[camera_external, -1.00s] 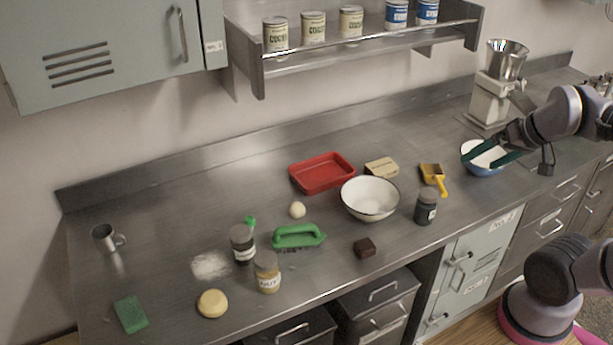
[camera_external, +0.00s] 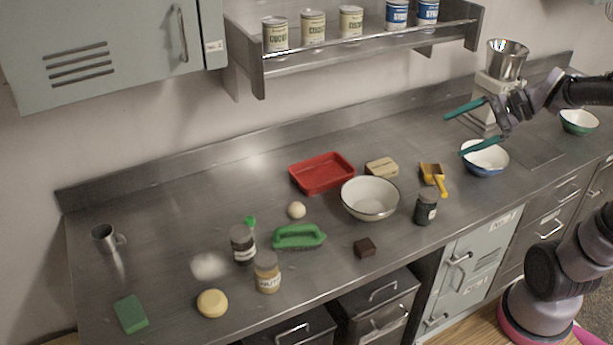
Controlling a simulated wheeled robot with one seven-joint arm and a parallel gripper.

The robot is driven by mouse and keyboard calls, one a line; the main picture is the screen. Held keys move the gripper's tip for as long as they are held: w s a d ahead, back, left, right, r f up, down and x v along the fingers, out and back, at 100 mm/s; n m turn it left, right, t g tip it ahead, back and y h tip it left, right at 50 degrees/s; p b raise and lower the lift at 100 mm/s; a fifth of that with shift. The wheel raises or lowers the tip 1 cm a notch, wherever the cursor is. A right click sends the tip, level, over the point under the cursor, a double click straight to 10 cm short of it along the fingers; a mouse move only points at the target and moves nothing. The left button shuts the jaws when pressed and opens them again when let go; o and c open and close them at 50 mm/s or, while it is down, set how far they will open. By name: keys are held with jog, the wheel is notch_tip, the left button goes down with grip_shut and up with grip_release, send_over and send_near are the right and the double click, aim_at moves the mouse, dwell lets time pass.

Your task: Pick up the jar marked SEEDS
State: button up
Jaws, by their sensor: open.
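Three jars stand upright on the steel counter. A dark jar (camera_external: 426,207) with a small pale label stands right of the white bowl. I cannot read SEEDS on either dark jar. My gripper (camera_external: 453,134) is open and empty, its teal fingers spread wide above the counter near the blue bowl, up and right of the jars.
A white bowl (camera_external: 370,199), yellow scoop (camera_external: 433,178), blue bowl (camera_external: 485,158) and brown block (camera_external: 364,247) lie around the right dark jar. A shelf (camera_external: 370,45) with cans overhangs the back.

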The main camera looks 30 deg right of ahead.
jog(key=w+d+r+m+t, duration=0.1)
jog(key=w+d+m+t, duration=0.3)
jog(key=d+m, duration=0.25)
jog(key=w+d+r+m+t, duration=0.1)
jog(key=w+d+m+t, duration=0.35)
jog(key=d, duration=0.35)
jog(key=m, duration=0.1)
send_near(416, 206)
jog(key=shift+w+d+f, duration=0.2)
jog(key=shift+d+f, duration=0.25)
jog(key=shift+f, duration=0.1)
jog(key=shift+w+d+f, duration=0.2)
jog(key=shift+d+f, duration=0.3)
jog(key=shift+f, duration=0.1)
jog(key=shift+w+a+f, duration=0.15)
jog(key=shift+w+a, duration=0.05)
jog(key=shift+w, duration=0.05)
jog(key=x, duration=1)
jog(key=shift+w+d+r, duration=0.1)
jog(key=shift+w+r, duration=0.05)
jog(key=shift+r, duration=0.05)
jog(key=shift+c, duration=0.3)
grip_shut()
